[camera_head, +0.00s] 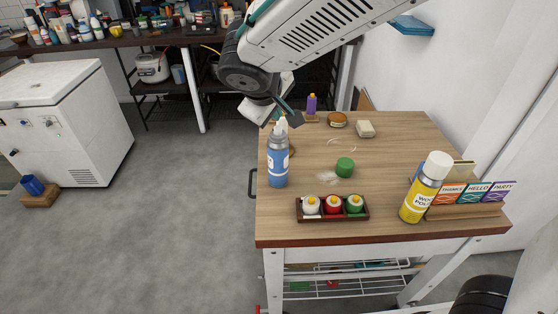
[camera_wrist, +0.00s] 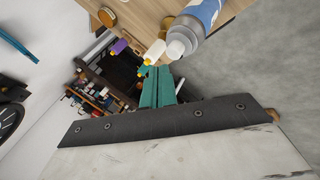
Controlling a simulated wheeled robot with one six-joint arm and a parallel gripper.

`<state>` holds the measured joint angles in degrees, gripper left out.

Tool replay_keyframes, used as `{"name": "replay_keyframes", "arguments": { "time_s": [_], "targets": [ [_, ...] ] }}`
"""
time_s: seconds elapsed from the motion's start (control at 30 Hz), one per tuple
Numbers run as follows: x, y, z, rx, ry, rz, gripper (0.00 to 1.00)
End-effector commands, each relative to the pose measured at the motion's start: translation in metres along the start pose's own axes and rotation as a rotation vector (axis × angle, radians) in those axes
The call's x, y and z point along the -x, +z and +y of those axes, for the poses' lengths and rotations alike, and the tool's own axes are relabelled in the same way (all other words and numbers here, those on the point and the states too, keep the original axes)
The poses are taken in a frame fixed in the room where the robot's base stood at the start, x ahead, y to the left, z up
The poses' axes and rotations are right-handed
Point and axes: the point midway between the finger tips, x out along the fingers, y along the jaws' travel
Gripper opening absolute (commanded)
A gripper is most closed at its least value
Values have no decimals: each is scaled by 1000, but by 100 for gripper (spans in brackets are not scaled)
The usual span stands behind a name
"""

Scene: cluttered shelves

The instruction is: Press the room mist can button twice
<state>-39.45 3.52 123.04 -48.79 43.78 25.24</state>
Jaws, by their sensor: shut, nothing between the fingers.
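The room mist can (camera_head: 278,162) is a blue spray can with a white top, standing upright at the left edge of the wooden table. In the wrist view the can (camera_wrist: 204,14) lies across the upper right, with its white nozzle (camera_wrist: 156,52) pointing toward my fingers. My gripper (camera_head: 284,110) is just above the nozzle in the head view. Its teal fingers (camera_wrist: 157,72) are shut together and hold nothing. The fingertips are very close to the nozzle; I cannot tell whether they touch it. The button is too small to make out clearly.
The table (camera_head: 310,222) also holds a purple bottle (camera_head: 311,104), a green lid (camera_head: 345,167), a dark tray (camera_head: 333,217) of small bottles, and a yellow can (camera_head: 424,190). A white chest freezer (camera_head: 70,110) stands left. Open floor lies between freezer and table.

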Motion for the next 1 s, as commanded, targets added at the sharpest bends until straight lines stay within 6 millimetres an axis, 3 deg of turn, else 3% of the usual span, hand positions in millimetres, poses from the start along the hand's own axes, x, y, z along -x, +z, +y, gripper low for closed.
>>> {"name": "replay_keyframes", "arguments": {
  "time_s": [0.5, 1.0],
  "targets": [
    [37, -11, 26, -1, 0, 2, 0],
    [39, -11, 27, -1, 0, 1, 0]
  ]
}}
